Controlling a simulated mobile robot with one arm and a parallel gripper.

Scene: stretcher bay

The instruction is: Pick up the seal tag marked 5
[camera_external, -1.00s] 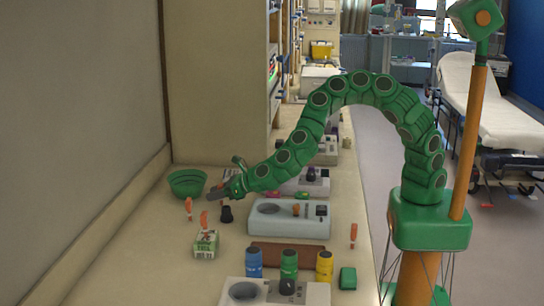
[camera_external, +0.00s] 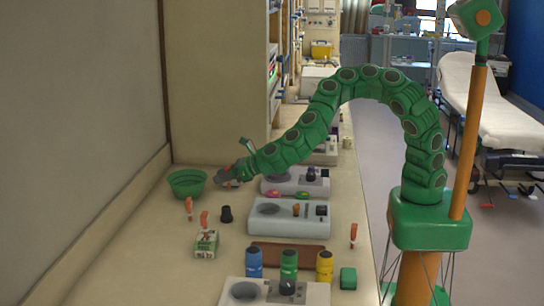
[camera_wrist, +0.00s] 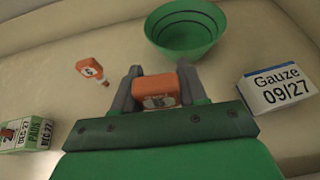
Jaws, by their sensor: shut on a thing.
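My gripper (camera_external: 226,178) is raised over the counter, to the right of the green bowl. In the wrist view, its two grey fingers (camera_wrist: 160,88) are shut on an orange tag (camera_wrist: 157,90). The held tag has a pale marking that I cannot read. Another orange tag (camera_wrist: 90,69) with a white label lies left of the fingers, apart from them; its mark is too small to read.
The green bowl (camera_external: 188,176) also shows ahead of the fingers in the wrist view (camera_wrist: 186,48). The pads box (camera_external: 206,246) and a gauze box (camera_wrist: 280,90) flank the gripper. A black cup (camera_external: 226,214), grey devices (camera_external: 275,230) and several coloured jars (camera_external: 289,265) occupy the counter.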

